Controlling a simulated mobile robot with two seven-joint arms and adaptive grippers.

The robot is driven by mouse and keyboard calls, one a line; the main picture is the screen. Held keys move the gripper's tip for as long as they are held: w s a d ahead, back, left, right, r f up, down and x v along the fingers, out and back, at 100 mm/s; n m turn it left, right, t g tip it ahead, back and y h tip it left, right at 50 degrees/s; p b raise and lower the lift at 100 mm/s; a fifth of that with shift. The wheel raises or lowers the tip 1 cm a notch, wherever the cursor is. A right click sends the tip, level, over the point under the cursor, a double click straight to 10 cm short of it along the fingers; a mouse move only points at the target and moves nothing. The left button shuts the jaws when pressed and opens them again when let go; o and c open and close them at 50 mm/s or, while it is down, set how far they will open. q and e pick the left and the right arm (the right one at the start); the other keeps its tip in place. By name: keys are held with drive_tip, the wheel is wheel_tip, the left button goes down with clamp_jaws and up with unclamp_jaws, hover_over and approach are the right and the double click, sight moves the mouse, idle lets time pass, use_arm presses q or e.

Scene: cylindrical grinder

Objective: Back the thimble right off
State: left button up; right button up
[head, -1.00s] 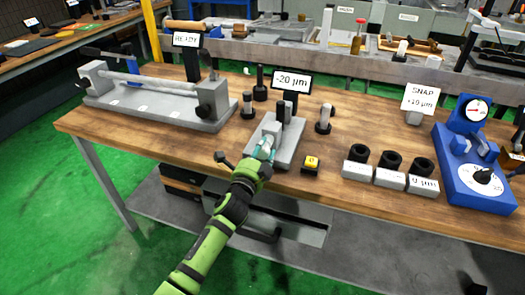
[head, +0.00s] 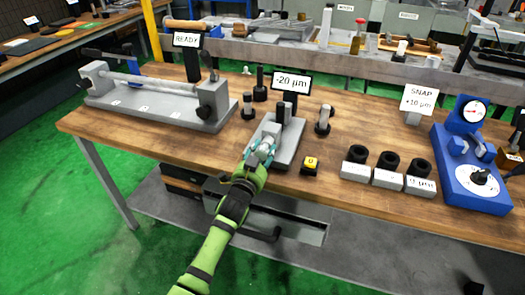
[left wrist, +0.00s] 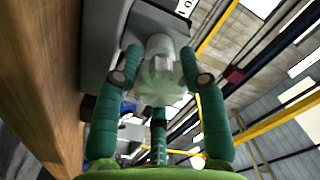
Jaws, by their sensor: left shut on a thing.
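The grey thimble (head: 267,145) sits at the front end of a grey bench gauge (head: 288,152) on the wooden table. A display (head: 291,80) behind the gauge reads -20 µm. My left gripper (head: 262,152) is shut on the thimble, coming from the table's front edge. In the left wrist view the ribbed, pale thimble (left wrist: 160,82) lies between the green fingers (left wrist: 160,80). The fingers partly hide the thimble in the head view. My right gripper is not in view.
A yellow button box (head: 310,165) stands right of the gauge. Upright cylinders (head: 323,120) stand close by. A grey bench fixture with a READY sign (head: 186,40) is at left.

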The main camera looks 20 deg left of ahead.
use_arm(q)
drive_tip(key=shift+r+n, duration=0.1)
drive_tip(key=shift+n, duration=0.4)
drive_tip(key=o, duration=1.2)
drive_tip(key=shift+c, duration=0.2)
